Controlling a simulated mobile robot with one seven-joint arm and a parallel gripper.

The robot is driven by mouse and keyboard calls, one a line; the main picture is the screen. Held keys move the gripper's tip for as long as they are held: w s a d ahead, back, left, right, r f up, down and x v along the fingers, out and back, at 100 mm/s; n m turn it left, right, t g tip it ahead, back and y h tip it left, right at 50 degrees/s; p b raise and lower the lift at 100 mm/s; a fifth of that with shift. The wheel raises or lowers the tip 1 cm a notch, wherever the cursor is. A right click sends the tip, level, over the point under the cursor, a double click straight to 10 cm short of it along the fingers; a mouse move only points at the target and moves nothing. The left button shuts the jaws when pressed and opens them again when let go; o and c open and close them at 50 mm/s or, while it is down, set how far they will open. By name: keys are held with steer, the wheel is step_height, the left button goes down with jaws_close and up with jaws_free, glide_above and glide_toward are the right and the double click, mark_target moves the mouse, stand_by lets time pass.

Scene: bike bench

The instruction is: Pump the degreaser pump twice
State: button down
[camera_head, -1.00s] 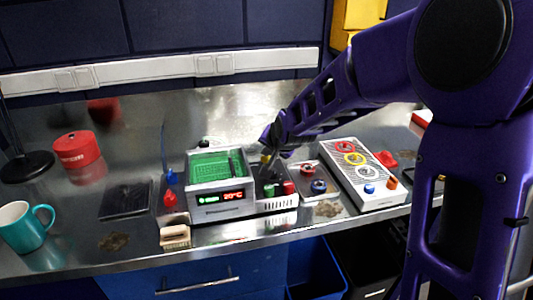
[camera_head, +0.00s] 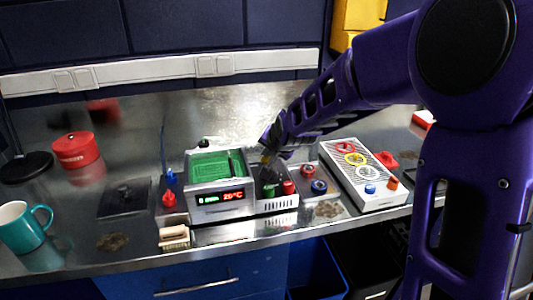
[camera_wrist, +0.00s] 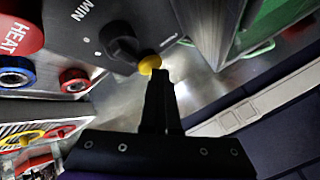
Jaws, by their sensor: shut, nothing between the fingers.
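A bath unit (camera_head: 221,209) with a green basket and a lit display stands at mid-bench. On the panel at its right are a black knob (camera_wrist: 122,42) marked MIN and a red HEAT button (camera_wrist: 18,36). In the head view my gripper (camera_head: 267,152) is over the panel's back end.
Red (camera_head: 169,199) and blue (camera_head: 171,178) fittings stand left of the bath, near a wooden brush (camera_head: 174,236). Right of it are red and blue rings and a grey rack (camera_head: 372,188) with coloured rings. A teal mug (camera_head: 22,226) and red tin (camera_head: 75,150) stand left.

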mark_target(267, 160)
steer(key=shift+r+p, duration=1.9)
steer(key=shift+r, duration=0.95)
